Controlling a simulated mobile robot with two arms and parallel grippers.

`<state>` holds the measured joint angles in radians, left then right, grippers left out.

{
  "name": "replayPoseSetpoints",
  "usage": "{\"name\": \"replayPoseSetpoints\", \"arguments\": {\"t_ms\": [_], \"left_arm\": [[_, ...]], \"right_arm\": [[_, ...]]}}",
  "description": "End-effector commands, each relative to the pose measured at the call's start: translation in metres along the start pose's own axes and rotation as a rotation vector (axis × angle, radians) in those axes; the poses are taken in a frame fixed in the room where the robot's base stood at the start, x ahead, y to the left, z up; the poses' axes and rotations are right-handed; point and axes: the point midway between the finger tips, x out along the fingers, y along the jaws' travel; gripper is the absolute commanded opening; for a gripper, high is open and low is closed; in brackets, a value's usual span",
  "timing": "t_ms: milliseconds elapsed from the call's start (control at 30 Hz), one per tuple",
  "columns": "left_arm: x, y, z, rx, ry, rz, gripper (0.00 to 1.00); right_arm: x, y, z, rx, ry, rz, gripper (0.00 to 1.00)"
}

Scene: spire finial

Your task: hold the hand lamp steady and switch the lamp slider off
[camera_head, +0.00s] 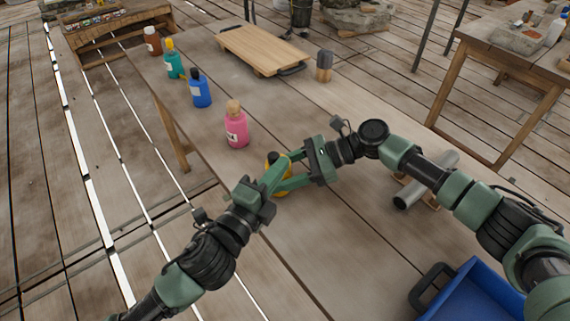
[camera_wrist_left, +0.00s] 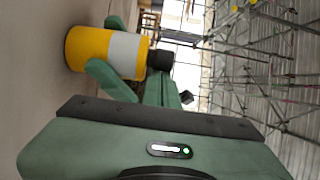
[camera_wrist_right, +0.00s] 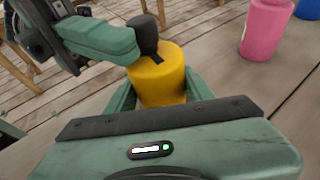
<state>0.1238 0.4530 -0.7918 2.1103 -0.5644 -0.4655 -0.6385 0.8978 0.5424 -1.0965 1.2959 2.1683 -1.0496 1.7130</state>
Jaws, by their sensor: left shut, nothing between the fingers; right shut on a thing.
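The hand lamp is a yellow cylinder with a pale band and a black head; it shows in the left wrist view (camera_wrist_left: 88,50) and the right wrist view (camera_wrist_right: 160,82). It is largely hidden by my grippers in the head view. My right gripper (camera_head: 284,171) is shut around the lamp's yellow body, one finger on each side. My left gripper (camera_head: 277,168) is shut and empty, its tips at the lamp's black head; I cannot tell whether they touch it. I cannot make out the slider or its position.
Pink (camera_head: 237,129), blue (camera_head: 200,91), green (camera_head: 174,62) and brown (camera_head: 153,41) bottles line the table's left edge. A grey tube (camera_head: 412,194) and a blue tray (camera_head: 468,297) are at the right.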

Motion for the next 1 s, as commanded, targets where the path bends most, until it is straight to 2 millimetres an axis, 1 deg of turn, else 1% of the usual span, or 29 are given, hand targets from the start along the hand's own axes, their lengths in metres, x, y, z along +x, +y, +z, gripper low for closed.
{"name": "replayPoseSetpoints", "arguments": {"t_ms": [167, 267, 367, 600, 700, 833, 1000], "left_arm": [[0.0, 0.0, 0.001, 0.002, -0.003, 0.0, 0.0], [-0.005, 0.001, 0.001, 0.001, -0.003, 0.002, 0.0], [-0.018, 0.002, 0.001, 0.0, -0.003, 0.004, 0.0], [-0.066, 0.002, 0.0, -0.002, -0.001, 0.005, 0.0], [-0.082, 0.002, 0.0, -0.001, -0.001, 0.005, 0.0], [-0.094, 0.001, 0.0, -0.002, -0.002, 0.002, 0.0], [-0.1, 0.0, 0.0, 0.0, 0.0, 0.0, 0.0]], "right_arm": [[-0.001, 0.0, 0.0, 0.001, 0.001, -0.001, 0.05], [-0.001, -0.001, 0.0, 0.001, 0.001, -0.001, 0.06], [-0.001, -0.001, -0.001, 0.001, 0.001, -0.002, 0.06], [-0.001, 0.0, -0.001, 0.001, 0.001, -0.001, 0.06], [-0.001, 0.0, -0.001, 0.001, 0.001, -0.001, 0.05], [-0.001, 0.0, -0.001, 0.001, 0.001, 0.0, 0.05], [0.0, 0.0, -0.001, 0.001, 0.001, 0.0, 0.05]]}}
